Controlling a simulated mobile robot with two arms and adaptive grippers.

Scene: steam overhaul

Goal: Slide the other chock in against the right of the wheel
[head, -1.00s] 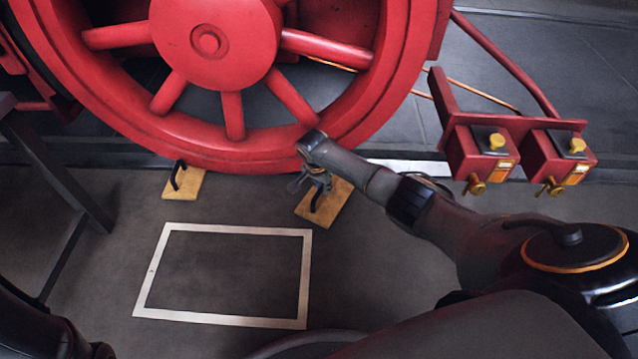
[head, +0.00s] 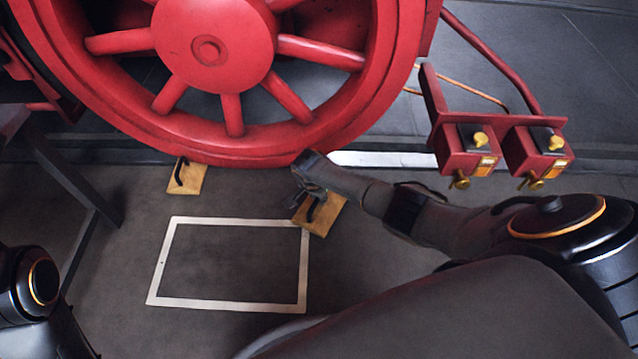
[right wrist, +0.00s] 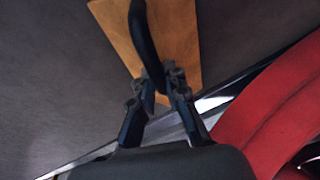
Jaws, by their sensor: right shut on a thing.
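The large red spoked wheel (head: 210,45) fills the top of the head view. One wooden chock (head: 187,179) with a black handle sits at the lower left of its rim. The other wooden chock (head: 326,215) lies right of the wheel's lowest part, turned at an angle on the floor. My right gripper (head: 310,198) is shut on this chock's black handle; the right wrist view shows the fingers (right wrist: 158,90) around the handle, with the chock's board (right wrist: 180,35) beyond. My left gripper is out of view.
A white rectangle (head: 235,304) is marked on the floor in front of the wheel. Two red boxes with brass knobs (head: 468,150) hang at the right. A pale rail strip (head: 382,159) runs behind the chock. A dark frame leg (head: 65,175) stands at the left.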

